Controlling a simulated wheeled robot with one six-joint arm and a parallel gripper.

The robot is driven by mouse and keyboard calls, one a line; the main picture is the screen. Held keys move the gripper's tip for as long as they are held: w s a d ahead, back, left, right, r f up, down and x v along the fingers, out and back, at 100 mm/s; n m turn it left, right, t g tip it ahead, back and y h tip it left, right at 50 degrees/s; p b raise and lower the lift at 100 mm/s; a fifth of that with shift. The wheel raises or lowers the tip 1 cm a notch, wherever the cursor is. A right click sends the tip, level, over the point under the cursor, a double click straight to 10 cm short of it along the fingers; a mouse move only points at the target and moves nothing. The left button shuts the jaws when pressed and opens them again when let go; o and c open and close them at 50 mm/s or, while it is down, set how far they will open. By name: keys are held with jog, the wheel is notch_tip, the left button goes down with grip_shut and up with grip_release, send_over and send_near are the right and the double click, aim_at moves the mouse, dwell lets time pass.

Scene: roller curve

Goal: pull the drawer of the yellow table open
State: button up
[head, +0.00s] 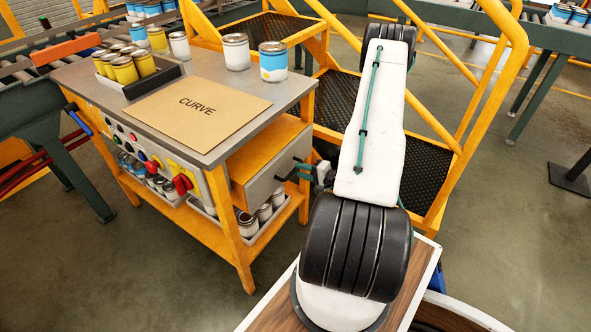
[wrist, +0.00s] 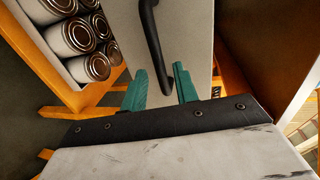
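The yellow table (head: 239,255) stands left of centre in the head view, with a grey top. Its drawer has a light grey front (head: 263,190) on the right side, below the tabletop; it also fills the middle of the wrist view (wrist: 190,30). I cannot tell whether the drawer is fully closed. The dark bar handle (wrist: 151,35) runs down this front in the wrist view. My gripper (wrist: 160,80) has its green fingers apart, one on each side of the handle's lower end, with gaps visible. In the head view my gripper (head: 303,172) is small, at the drawer front.
Cans, a black tray (head: 150,80) and a cardboard sheet marked CURVE (head: 197,113) are on the tabletop. Several cans (wrist: 75,38) stand on a lower shelf. A yellow frame cart with black mesh (head: 410,165) stands close on the right. Floor is clear in front of the table.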

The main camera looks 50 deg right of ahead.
aim_at(295, 169)
jog(key=shift+x, duration=1.75)
jog(key=shift+c, duration=0.3)
grip_shut()
